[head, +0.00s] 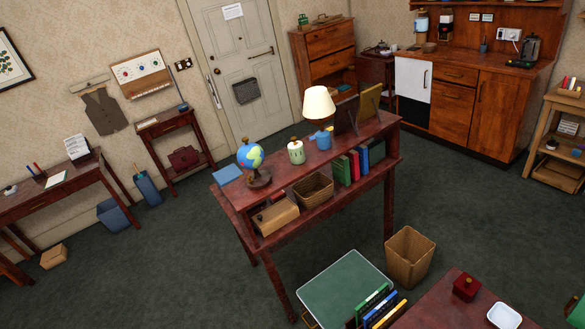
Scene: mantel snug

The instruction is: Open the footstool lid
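I cannot make out a footstool for certain. A low piece with a flat green top (345,287) and a pale rim stands on the floor at the bottom middle, in front of the shelf table. Its lower part is mostly hidden, and a bit of yellow shows at its lower left edge. Its top looks flat and level; I cannot tell whether it is a lid. A small tan box (54,256) sits on the floor at the far left. My gripper is not in view.
A dark red shelf table (330,157) bearing a globe (250,157) and lamp (318,104) stands mid-room. A wicker bin (409,256) stands right of the green top. A red-brown table (440,305) with books fills the bottom right. Carpet (190,260) at left is clear.

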